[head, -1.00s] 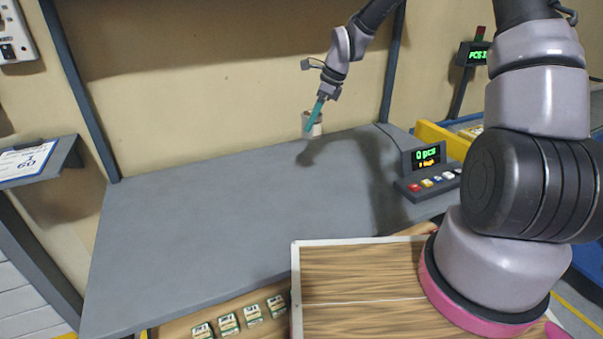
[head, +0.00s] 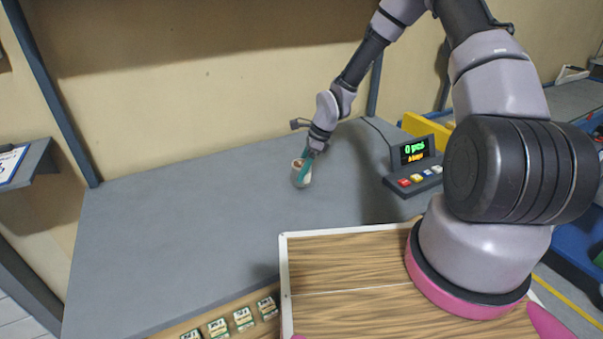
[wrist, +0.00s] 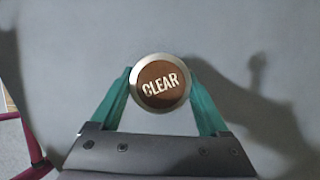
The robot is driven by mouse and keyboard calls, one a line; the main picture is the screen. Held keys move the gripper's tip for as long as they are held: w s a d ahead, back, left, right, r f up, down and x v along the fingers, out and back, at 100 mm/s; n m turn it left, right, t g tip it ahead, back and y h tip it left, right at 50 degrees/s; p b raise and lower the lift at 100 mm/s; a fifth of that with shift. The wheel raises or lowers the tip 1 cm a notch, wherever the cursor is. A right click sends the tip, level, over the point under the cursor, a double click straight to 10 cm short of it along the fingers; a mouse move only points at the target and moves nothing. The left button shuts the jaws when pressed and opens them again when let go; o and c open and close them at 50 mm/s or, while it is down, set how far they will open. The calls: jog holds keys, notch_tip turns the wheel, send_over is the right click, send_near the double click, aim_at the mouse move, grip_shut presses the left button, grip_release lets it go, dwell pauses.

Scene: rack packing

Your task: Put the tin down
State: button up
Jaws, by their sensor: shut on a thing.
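The tin (head: 299,176) is a small pale cylinder, tilted a little in the head view. In the wrist view its round brown top (wrist: 160,83) reads "CLEAR" inside a silver rim. My gripper (head: 305,164) is shut on the tin, with a teal finger on each side of it; the fingers (wrist: 160,92) also show in the wrist view. The tin is over the grey worktop (head: 180,230). I cannot tell its exact height, but the shadow in the wrist view lies off to the right of it.
A counter box (head: 415,160) reading "0 pcs", with coloured buttons, stands at the worktop's right end. A wood-grained board with a white rim (head: 340,233) is in front. Several small labelled boxes (head: 243,318) line the front edge. The left and middle worktop is clear.

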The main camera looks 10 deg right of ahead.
jog(key=shift+f, duration=0.85)
jog(key=shift+f, duration=0.1)
jog(key=o, duration=1.3)
jog(key=v, duration=1.2)
jog(key=shift+r, duration=0.25)
jog(key=s+d+r+n+t+h, duration=0.1)
jog(key=s+d+r+n, duration=0.15)
jog(key=r, duration=0.45)
jog(key=s+d+r+n+t+h, duration=0.1)
jog(key=s+d+r+n+h, duration=0.15)
jog(key=r, duration=0.45)
jog(key=s+d+r+n+t, duration=0.1)
jog(key=d+r+n, duration=0.1)
jog(key=d+r, duration=0.3)
jog(key=s+r+n+t, duration=0.1)
jog(key=s+r+n, duration=0.1)
jog(key=s+r, duration=0.3)
jog(key=s+d+r+n+t, duration=0.1)
jog(key=s+r+n, duration=0.2)
jog(key=s+r, duration=0.3)
jog(key=s+d+r+n+t+y, duration=0.1)
jog(key=s+r+n, duration=0.1)
jog(key=s+r, duration=0.3)
jog(key=shift+s+r+n+t, duration=0.25)
jog(key=shift+s+n+t, duration=0.15)
jog(key=shift+s, duration=0.55)
